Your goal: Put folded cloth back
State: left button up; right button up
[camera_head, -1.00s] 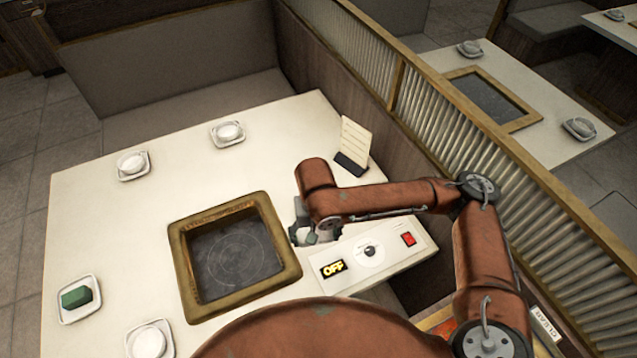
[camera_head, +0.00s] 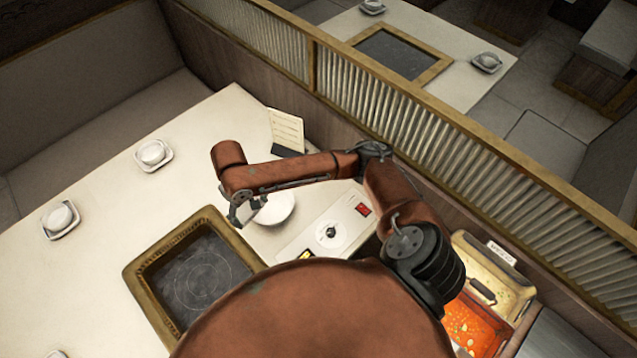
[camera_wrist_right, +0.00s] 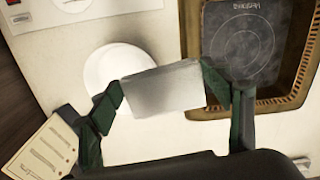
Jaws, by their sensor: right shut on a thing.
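My right gripper (camera_head: 240,213) is above the table between the grill and the control panel. In the right wrist view, its two fingers (camera_wrist_right: 163,95) are shut on a pale grey, flat-faced block that looks like the folded cloth (camera_wrist_right: 165,88). A round white dish (camera_head: 277,207) stands on the table behind the gripper. In the wrist view the dish (camera_wrist_right: 103,68) lies below the cloth, partly covered by it. The cloth's height above the dish is unclear. In the head view the arm hides the cloth. My left gripper is not in view.
The framed grill (camera_head: 135,283) is left of the gripper. The control panel (camera_head: 298,238) is to its right and a menu card (camera_head: 287,130) stands behind. A slatted divider (camera_head: 400,115) borders the table; trays (camera_head: 478,325) lie at right.

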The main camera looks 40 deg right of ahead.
jog(key=d+f+n+p, duration=0.2)
jog(key=d+f, duration=0.3)
jog(key=d, duration=0.4)
jog(key=n+p, duration=0.1)
send_over(322, 187)
jog(key=f, duration=0.8)
jog(key=a+f, duration=0.1)
jog(key=f, duration=0.3)
jog(key=shift+s, duration=0.15)
jog(key=shift+w+d+f, duration=0.2)
jog(key=shift+d+f, duration=0.15)
jog(key=shift+f, duration=0.1)
jog(key=shift+d+f, duration=0.2)
jog(key=shift+f, duration=1.55)
jog(key=shift+f, duration=0.1)
jog(key=o, duration=1)
